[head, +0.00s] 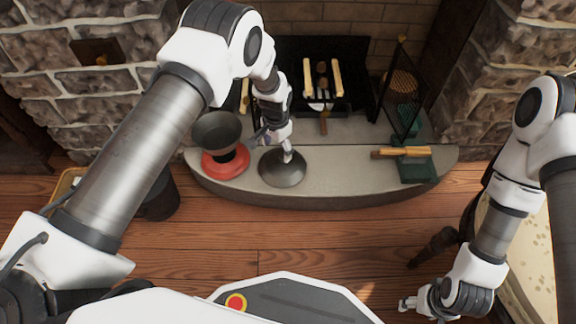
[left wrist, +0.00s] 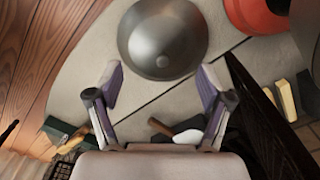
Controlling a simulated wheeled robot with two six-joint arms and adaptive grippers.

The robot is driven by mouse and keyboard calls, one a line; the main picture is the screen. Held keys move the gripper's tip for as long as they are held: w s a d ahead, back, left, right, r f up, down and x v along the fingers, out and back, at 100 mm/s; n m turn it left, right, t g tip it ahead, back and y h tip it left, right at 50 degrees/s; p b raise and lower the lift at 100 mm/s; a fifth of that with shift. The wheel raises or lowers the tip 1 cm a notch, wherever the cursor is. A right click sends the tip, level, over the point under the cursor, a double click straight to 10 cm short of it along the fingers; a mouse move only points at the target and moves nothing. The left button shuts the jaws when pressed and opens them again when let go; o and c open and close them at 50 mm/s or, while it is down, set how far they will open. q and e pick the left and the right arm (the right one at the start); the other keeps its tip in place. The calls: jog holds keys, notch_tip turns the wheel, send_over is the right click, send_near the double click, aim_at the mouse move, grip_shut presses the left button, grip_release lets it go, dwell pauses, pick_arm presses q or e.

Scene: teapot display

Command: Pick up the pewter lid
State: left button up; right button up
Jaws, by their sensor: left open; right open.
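The pewter lid (head: 283,171), a round grey dome, lies on the pale stone hearth, right of a red round piece. It also shows at the top of the left wrist view (left wrist: 163,35), with a small lighter spot near its middle. My left gripper (head: 287,156) is over the lid in the head view. In the left wrist view its two fingers (left wrist: 160,79) are spread wide and empty, with the lid just beyond the tips. No contact shows. My right gripper (head: 408,304) is low at the lower right, away from the hearth; it is open and holds nothing visible.
A dark bowl (head: 217,130) stands over the red round piece (head: 224,163), close left of the lid. A wooden-handled tool (head: 402,152) lies on a green block (head: 414,171) at right. A black mesh screen (head: 401,92) stands behind. The hearth (head: 345,178) is clear right of the lid.

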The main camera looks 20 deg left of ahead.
aim_at(282, 157)
pick_arm(q)
jog(key=shift+w+d+f, duration=0.1)
jog(key=shift+w, duration=0.45)
jog(key=shift+w+d+f, duration=0.1)
jog(key=shift+w, duration=0.4)
notch_tip(282, 157, down, 8)
jog(key=b, duration=0.5)
jog(key=shift+w+d+r+b, duration=0.1)
jog(key=shift+w+r+b, duration=0.1)
jog(key=shift+b, duration=0.15)
jog(key=shift+r, duration=0.2)
jog(key=shift+s, duration=0.1)
grip_shut()
pick_arm(e)
jog(key=f, duration=0.2)
jog(key=w+f, duration=0.1)
jog(key=f, duration=0.2)
jog(key=shift+w+f, duration=0.1)
jog(key=shift+f, duration=0.15)
